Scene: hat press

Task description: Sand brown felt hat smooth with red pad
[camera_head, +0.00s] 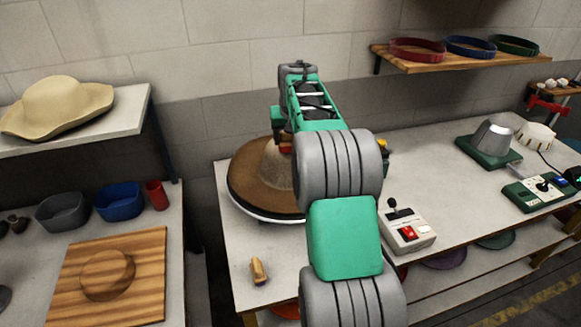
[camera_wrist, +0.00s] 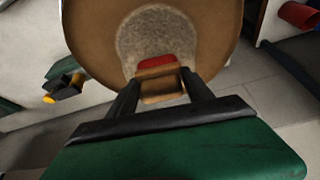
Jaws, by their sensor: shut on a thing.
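The brown felt hat (camera_head: 250,178) sits on a round pale-edged stand on the table, left of my arm. In the wrist view the hat (camera_wrist: 90,45) fills the upper middle, and its crown (camera_wrist: 160,38) looks paler and speckled against the smooth brown brim. My gripper (camera_wrist: 160,88) is shut on a sanding block with a wooden body and the red pad (camera_wrist: 155,62). The red pad is at the near edge of the crown and seems to touch it.
A control box (camera_head: 408,232) with a lever and red button stands right of my arm. A small wooden-handled item (camera_head: 258,270) lies near the table's front left. A metal form (camera_head: 492,138) stands farther right. A shelf with a cream hat (camera_head: 58,105) is at left.

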